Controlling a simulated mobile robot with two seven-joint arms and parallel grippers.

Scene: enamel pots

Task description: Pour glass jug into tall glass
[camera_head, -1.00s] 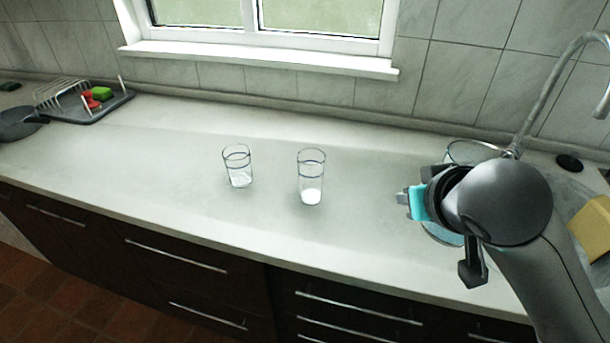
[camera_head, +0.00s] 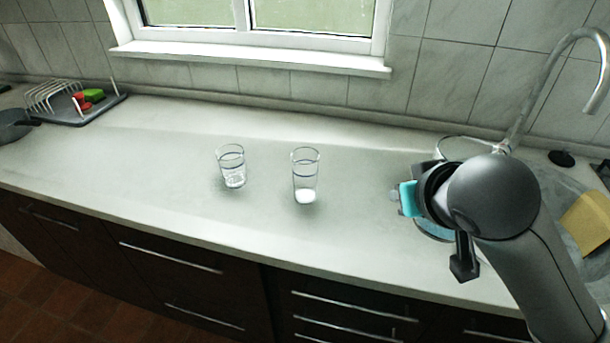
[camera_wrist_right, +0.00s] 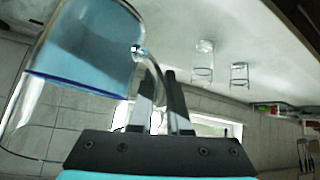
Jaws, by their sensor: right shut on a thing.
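My right gripper (camera_wrist_right: 160,110) is shut on the handle of the glass jug (camera_wrist_right: 85,45), which holds blue liquid. In the head view the jug's rim (camera_head: 468,142) shows behind my right arm, which hides most of the jug. Two clear glasses stand upright on the counter, left of the jug. The taller glass (camera_head: 305,176) is the nearer of the two to the jug, and the shorter glass (camera_head: 231,167) stands left of it. Both also show in the right wrist view, one (camera_wrist_right: 203,62) beside the other (camera_wrist_right: 239,75). My left gripper is not in view.
The pale counter (camera_head: 370,205) is clear between the glasses and the jug. A dish rack (camera_head: 55,98) on a dark tray is at the far left. A curved tap (camera_head: 545,85), a sink and a yellow sponge (camera_head: 588,222) are at the right. A window is behind.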

